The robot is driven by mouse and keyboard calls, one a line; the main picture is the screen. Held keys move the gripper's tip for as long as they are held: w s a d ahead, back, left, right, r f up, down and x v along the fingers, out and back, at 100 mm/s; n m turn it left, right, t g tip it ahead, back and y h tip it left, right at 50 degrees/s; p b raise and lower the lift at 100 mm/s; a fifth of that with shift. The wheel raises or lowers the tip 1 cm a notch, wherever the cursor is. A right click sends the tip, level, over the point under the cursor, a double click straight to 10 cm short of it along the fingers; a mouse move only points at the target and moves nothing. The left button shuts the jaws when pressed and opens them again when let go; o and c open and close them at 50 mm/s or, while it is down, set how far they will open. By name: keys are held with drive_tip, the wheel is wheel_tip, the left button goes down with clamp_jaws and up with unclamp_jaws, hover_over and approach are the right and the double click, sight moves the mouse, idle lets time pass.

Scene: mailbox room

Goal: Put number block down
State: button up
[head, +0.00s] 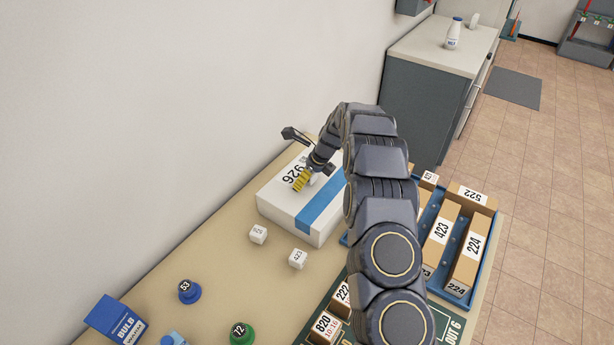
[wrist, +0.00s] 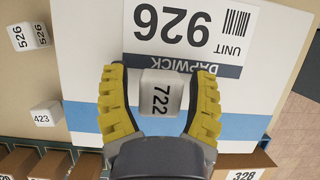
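A white number block marked 722 (wrist: 160,93) sits between the yellow fingers of my gripper (wrist: 161,72) in the wrist view. The fingers stand apart on both sides of it, with white showing in the gaps, so my gripper looks open around the block. The block is over the top of a white parcel with a blue stripe and a 926 label (head: 318,222); it appears to rest there, though contact is hard to see. In the head view my gripper (head: 302,181) is low over the parcel's top and mostly hides the block.
Two white number blocks, 526 (head: 258,234) and 423 (head: 298,259), lie on the table left of the parcel. A blue piece 53 (head: 187,291), a green piece 12 (head: 241,334) and a bulb box (head: 115,319) are nearer. Numbered cartons stand in a blue tray (head: 458,287) at right.

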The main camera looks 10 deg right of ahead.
drive_tip(key=v, duration=1.2)
drive_tip(key=shift+r, duration=0.25)
drive_tip(key=s+a+r+n+g, duration=0.1)
drive_tip(key=s+a+r+n, duration=0.2)
drive_tip(key=s+r+n, duration=0.45)
drive_tip(key=s+a+r+n+g, duration=0.2)
drive_tip(key=s+a+n, duration=0.25)
drive_tip(key=s, duration=0.55)
drive_tip(key=s+d+r+n+g+h, duration=0.1)
drive_tip(key=s+d+n+g+h, duration=0.1)
drive_tip(key=s+n, duration=1.3)
drive_tip(key=s+h, duration=0.1)
drive_tip(key=s, duration=0.9)
drive_tip(key=shift+s+d, duration=0.25)
drive_tip(key=shift+s, duration=0.05)
drive_tip(key=shift+r, duration=0.15)
drive_tip(key=shift+o, duration=1.1)
